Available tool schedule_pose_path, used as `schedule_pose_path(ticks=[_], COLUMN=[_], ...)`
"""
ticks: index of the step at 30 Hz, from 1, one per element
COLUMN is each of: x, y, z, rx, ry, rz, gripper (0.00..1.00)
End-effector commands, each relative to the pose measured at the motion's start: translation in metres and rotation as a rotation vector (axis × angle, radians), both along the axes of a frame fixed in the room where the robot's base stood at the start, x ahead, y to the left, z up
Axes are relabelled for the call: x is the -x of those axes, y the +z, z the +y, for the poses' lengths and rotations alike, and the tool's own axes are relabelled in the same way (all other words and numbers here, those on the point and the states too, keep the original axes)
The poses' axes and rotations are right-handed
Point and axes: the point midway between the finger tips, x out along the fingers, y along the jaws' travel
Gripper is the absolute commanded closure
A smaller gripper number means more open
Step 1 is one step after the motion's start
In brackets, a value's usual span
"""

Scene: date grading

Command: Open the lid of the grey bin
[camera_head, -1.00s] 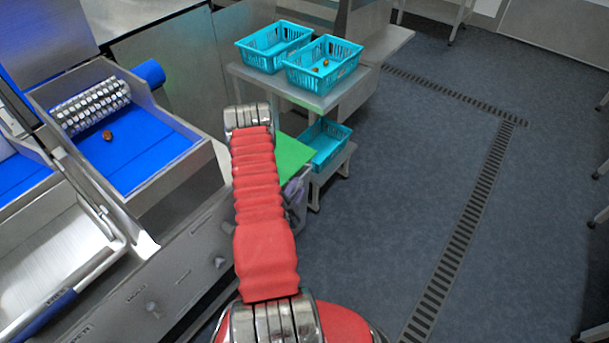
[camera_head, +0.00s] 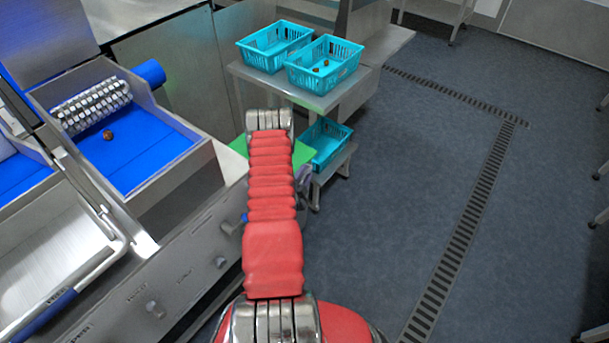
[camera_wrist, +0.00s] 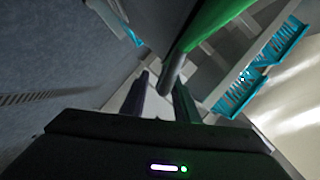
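A flat green panel (camera_head: 303,154), which may be the bin's lid, shows on both sides of my arm in the head view. The grey bin's body cannot be made out; my arm covers that area. In the wrist view the green panel (camera_wrist: 212,22) runs diagonally at the top, with a grey rounded bar end (camera_wrist: 172,72) at its lower end. My gripper (camera_wrist: 162,82) has its two dark fingers apart, with the bar end close to the right finger. I cannot tell whether they touch. In the head view my gripper is hidden behind my arm.
Two turquoise baskets (camera_head: 345,75) stand on a grey table (camera_head: 310,101) behind. Another turquoise basket (camera_head: 338,142) sits lower, right of the green panel. A grading machine with a blue belt (camera_head: 150,160) is at left. The floor (camera_head: 400,210) at right is clear.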

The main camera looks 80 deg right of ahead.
Motion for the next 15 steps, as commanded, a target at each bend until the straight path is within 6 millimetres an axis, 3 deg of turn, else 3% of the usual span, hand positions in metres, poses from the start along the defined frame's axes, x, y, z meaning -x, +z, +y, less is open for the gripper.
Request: schedule_pose_path(ticks=[12, 15], x=[0.0007, 0.0009], y=[-0.0001, -0.0002], z=[0.0003, 0.0003], rx=[0.0, 0.0], ry=[-0.001, -0.001], rz=[0.0, 0.0], gripper=[1.0, 1.0])
